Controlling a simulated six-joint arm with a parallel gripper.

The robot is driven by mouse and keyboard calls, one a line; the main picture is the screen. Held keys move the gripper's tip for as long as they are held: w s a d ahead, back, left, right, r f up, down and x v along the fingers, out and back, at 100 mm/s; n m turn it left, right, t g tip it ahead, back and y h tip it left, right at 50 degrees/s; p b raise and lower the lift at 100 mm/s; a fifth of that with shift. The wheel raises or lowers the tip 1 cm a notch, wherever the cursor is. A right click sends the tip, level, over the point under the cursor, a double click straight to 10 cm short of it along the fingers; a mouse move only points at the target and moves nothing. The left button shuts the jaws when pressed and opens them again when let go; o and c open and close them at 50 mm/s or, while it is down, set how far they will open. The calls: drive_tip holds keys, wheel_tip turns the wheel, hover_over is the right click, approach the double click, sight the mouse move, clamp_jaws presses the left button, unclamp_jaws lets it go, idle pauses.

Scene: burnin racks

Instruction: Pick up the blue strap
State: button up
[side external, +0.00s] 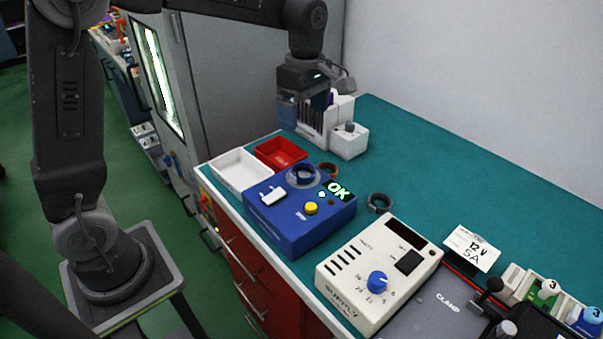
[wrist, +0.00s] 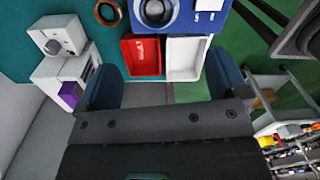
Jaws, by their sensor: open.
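A dark blue ring-shaped strap (side external: 302,174) lies on the round grey plate on top of the blue tester box (side external: 290,228). In the wrist view the strap (wrist: 155,10) shows at the top edge, partly cut off. My gripper (side external: 304,112) hangs above the back end of the bench, beyond the tester and apart from the strap. In the wrist view its two blue fingers (wrist: 163,82) are spread wide with nothing between them.
A red tray (side external: 281,152) and a white tray (side external: 240,169) stand behind the tester. A brown ring (side external: 328,169) and a dark grey ring (side external: 379,203) lie nearby. A white box unit (side external: 348,141) stands close to my gripper.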

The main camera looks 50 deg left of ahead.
approach(305, 168)
drive_tip(key=shift+n, duration=0.4)
drive_tip(key=f, duration=0.2)
drive_tip(key=s+d+f, duration=0.1)
drive_tip(key=f, duration=0.2)
drive_tip(key=s+d+f, duration=0.1)
drive_tip(key=f, duration=0.1)
drive_tip(key=shift+d+f, duration=0.15)
drive_tip(key=shift+f, duration=0.25)
drive_tip(key=c, duration=1)
